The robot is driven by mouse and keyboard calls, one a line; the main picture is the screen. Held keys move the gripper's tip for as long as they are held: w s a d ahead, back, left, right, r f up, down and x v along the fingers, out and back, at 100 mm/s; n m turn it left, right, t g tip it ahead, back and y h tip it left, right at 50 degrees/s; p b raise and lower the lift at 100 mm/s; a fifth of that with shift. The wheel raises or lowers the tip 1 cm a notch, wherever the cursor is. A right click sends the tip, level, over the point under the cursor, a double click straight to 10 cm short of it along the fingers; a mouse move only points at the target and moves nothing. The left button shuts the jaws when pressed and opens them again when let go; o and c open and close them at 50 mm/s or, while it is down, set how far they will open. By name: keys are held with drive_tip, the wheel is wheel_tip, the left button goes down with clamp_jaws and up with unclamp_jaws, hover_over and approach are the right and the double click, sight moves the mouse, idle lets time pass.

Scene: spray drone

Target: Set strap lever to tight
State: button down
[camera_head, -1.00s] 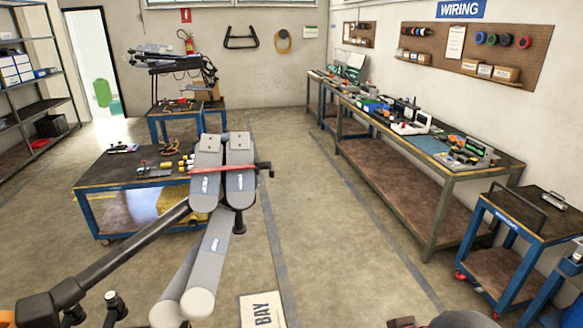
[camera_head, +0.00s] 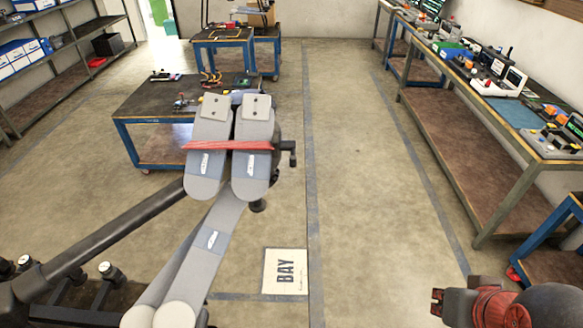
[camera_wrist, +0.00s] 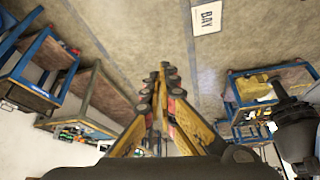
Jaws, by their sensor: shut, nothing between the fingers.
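The spray drone's grey folded arms (camera_head: 212,240) stand in the left middle of the head view. A red strap (camera_head: 228,146) runs across two of the grey arms. A small black fitting (camera_head: 287,147), possibly the strap lever, sticks out at the strap's right end; its setting cannot be told. My gripper (camera_head: 437,301) is at the lower right of the head view, well to the right of the strap and apart from it. In the wrist view its fingers (camera_wrist: 163,70) meet, shut and empty, above the floor. The strap does not show clearly there.
A long dark boom (camera_head: 110,225) reaches to the lower left. A white BAY sign (camera_head: 285,271) lies on the floor between drone and gripper. A blue-legged table (camera_head: 150,105) stands behind the drone. A long workbench (camera_head: 470,135) lines the right. The middle floor is clear.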

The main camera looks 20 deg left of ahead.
drive_tip(key=w+d+f+n+g+h+b, duration=0.25)
drive_tip(key=d+f+n+h+b, duration=0.25)
drive_tip(key=d+f+n+h, duration=0.25)
drive_tip(key=w+a+r+n+t+h+b, duration=0.2)
drive_tip(key=w+n+t+h, duration=0.15)
drive_tip(key=w, duration=0.25)
drive_tip(key=w+a+r+n+t+h+b, duration=0.2)
drive_tip(key=w+n+h, duration=0.1)
drive_tip(key=w+n, duration=0.25)
drive_tip(key=w+a+r+n+t+y+b, duration=0.1)
drive_tip(key=w+a+n+t+b, duration=0.25)
drive_tip(key=a, duration=0.65)
drive_tip(key=w+a+n+t+y, duration=0.15)
drive_tip(key=a+n+t, duration=0.25)
drive_tip(key=a+t, duration=0.4)
drive_tip(key=s+a+f+n+t+y+b, duration=0.1)
drive_tip(key=s+a+n+t+y, duration=0.2)
drive_tip(key=a+y, duration=0.3)
drive_tip(key=s+a+f+n+t+y, duration=0.2)
drive_tip(key=a+n+y, duration=0.4)
drive_tip(key=a, duration=0.7)
drive_tip(key=shift+s+a+t+y+b, duration=0.45)
drive_tip(key=shift+s+t, duration=0.3)
drive_tip(key=shift+t, duration=0.1)
drive_tip(key=shift+r, duration=0.15)
